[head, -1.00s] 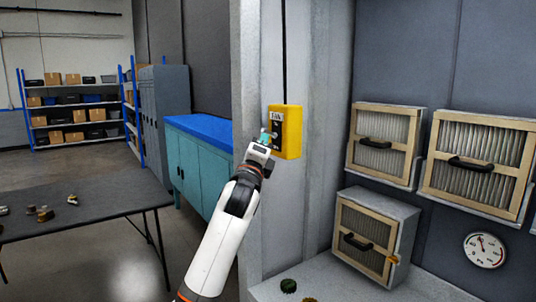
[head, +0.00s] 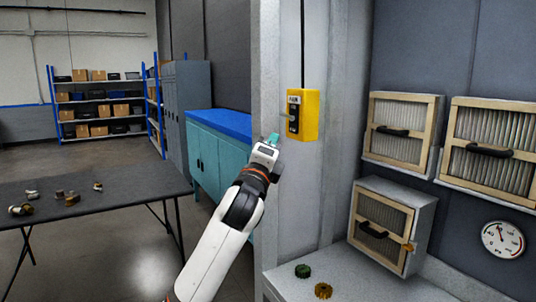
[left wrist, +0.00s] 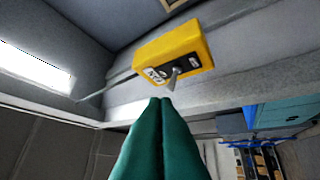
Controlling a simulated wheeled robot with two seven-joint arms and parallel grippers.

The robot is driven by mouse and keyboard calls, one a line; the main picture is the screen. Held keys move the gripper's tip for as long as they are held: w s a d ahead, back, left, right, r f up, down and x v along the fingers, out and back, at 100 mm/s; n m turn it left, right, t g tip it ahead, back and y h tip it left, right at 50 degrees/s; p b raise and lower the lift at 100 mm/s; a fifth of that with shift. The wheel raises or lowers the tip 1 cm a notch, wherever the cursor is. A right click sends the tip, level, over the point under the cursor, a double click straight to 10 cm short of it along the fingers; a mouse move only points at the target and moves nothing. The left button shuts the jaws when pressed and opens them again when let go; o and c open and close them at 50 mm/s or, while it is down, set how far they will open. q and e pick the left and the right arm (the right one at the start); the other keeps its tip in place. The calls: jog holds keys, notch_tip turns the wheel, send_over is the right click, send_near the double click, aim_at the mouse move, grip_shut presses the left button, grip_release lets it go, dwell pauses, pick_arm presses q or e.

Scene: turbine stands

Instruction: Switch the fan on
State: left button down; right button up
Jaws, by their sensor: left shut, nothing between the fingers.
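A yellow switch box (head: 309,115) is fixed to the grey wall post, with a dark face plate, a small label and a short toggle lever sticking out. In the left wrist view the yellow box (left wrist: 178,58) shows its label and the grey lever (left wrist: 173,77). My left gripper (head: 273,139) is shut and empty, below and left of the box in the head view. In the left wrist view its teal fingertips (left wrist: 160,101) are together, pointing toward the lever, with a small gap seeming to lie between them. The right gripper is not in view.
Framed filters (head: 403,130) with black handles and a round gauge (head: 503,239) are at the right. A green gear (head: 303,271) and a brown gear (head: 323,290) lie on the grey ledge. A dark table (head: 110,203) with small parts stands at the left.

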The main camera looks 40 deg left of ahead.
pick_arm(q)
jog(key=shift+s+d, duration=0.2)
jog(key=shift+s, duration=0.35)
jog(key=shift+s+d, duration=0.2)
jog(key=shift+s, duration=0.35)
jog(key=shift+s+d, duration=0.1)
